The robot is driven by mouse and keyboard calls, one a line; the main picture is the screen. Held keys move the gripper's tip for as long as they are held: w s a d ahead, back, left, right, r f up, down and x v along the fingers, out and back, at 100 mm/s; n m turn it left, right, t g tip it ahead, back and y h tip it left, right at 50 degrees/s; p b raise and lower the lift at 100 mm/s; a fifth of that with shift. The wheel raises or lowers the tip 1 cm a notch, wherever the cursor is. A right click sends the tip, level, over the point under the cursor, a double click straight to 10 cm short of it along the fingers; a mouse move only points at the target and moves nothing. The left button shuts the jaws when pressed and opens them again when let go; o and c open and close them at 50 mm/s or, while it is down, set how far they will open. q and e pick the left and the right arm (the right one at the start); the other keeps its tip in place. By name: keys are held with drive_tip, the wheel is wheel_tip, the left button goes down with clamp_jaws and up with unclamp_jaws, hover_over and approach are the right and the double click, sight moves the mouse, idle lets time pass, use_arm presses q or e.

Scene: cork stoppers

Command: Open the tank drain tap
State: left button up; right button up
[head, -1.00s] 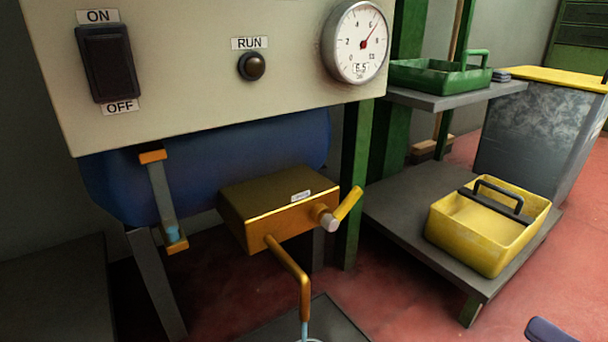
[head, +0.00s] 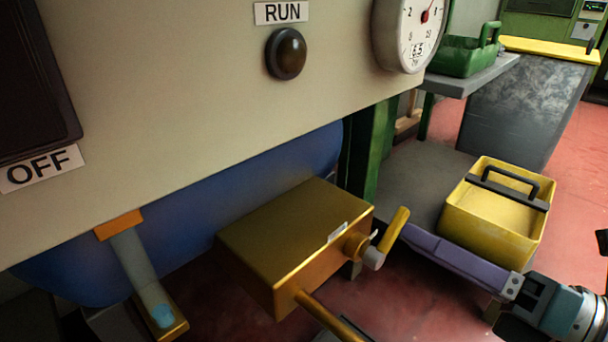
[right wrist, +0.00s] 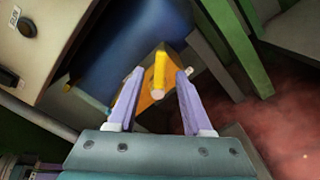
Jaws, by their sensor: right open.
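The drain tap is a brass box (head: 295,240) below the blue tank (head: 215,215), with a yellow lever (head: 394,228) on its right face. The lever slants up and to the right from a pale round hub (head: 373,258). My right gripper (head: 408,236) reaches in from the right with its purple fingers close to the lever. In the right wrist view the lever (right wrist: 160,72) shows between the two spread fingers, with a gap on each side. The gripper is open and holds nothing. My left gripper is out of view.
The cream panel (head: 190,90) with a RUN lamp (head: 286,53) and a gauge (head: 410,30) overhangs the tap. A sight tube (head: 140,265) stands at left. A yellow crate (head: 500,215) sits on a low grey shelf (head: 415,170) behind my right gripper.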

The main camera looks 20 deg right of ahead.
sight(394, 228)
drive_tip(key=x, duration=0.4)
drive_tip(key=shift+w, duration=0.15)
clamp_jaws()
idle(0.5)
